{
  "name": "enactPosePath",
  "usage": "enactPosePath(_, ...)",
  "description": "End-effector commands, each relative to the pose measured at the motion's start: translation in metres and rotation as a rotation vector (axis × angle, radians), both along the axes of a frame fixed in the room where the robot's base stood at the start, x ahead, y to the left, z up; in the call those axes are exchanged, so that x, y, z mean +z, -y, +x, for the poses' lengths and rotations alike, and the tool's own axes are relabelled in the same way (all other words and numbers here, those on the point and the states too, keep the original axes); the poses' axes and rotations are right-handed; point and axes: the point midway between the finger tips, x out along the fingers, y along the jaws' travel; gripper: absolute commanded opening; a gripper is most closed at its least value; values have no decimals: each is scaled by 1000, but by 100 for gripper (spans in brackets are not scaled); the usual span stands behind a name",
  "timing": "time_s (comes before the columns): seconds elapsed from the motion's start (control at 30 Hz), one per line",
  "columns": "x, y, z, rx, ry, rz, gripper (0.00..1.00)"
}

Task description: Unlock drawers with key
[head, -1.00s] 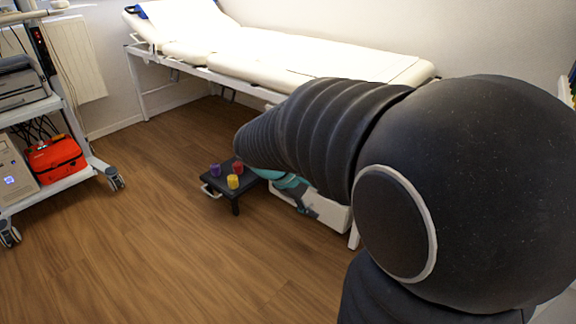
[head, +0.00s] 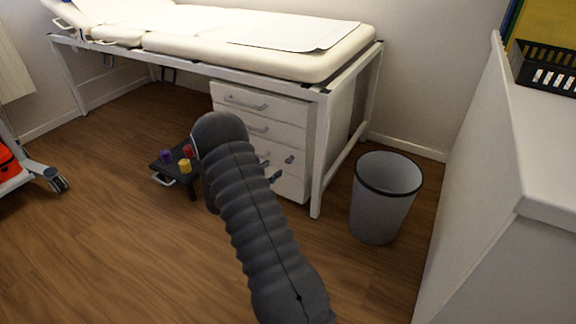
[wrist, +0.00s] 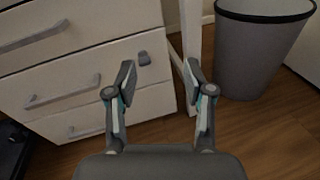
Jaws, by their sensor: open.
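A white drawer unit (head: 232,98) stands under the bed, its drawers shut, with grey bar handles. It also fills the left of the wrist view (wrist: 75,70). A small dark grey fitting (wrist: 144,58), a lock or a key in one, sits near the right edge of a drawer front; I cannot tell which. It also appears in the head view (head: 289,159). My gripper (wrist: 160,75) is open and empty in front of the unit's right edge, with the fitting just beyond its left finger. In the head view, my gripper (head: 270,169) is partly hidden behind my arm. I see no separate key.
A low dark stool (head: 188,184) with purple, red and yellow pieces stands left of the drawers. A bed leg (head: 318,165) stands at the unit's right. A grey bin (head: 380,205) and a white counter (head: 545,170) lie further right.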

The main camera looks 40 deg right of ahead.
Motion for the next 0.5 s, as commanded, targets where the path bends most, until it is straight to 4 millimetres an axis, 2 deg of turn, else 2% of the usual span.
enactPosePath(0.03, -21, 1, 5, 30, -33, -22, 53)
enactPosePath(0.1, -41, 2, 12, 70, -65, -48, 53)
enactPosePath(0.2, -60, 1, 19, 113, -97, -76, 53)
enactPosePath(0.37, -73, 3, 24, 144, -119, -94, 53)
enactPosePath(0.5, -73, 15, 28, 143, -117, -96, 53)
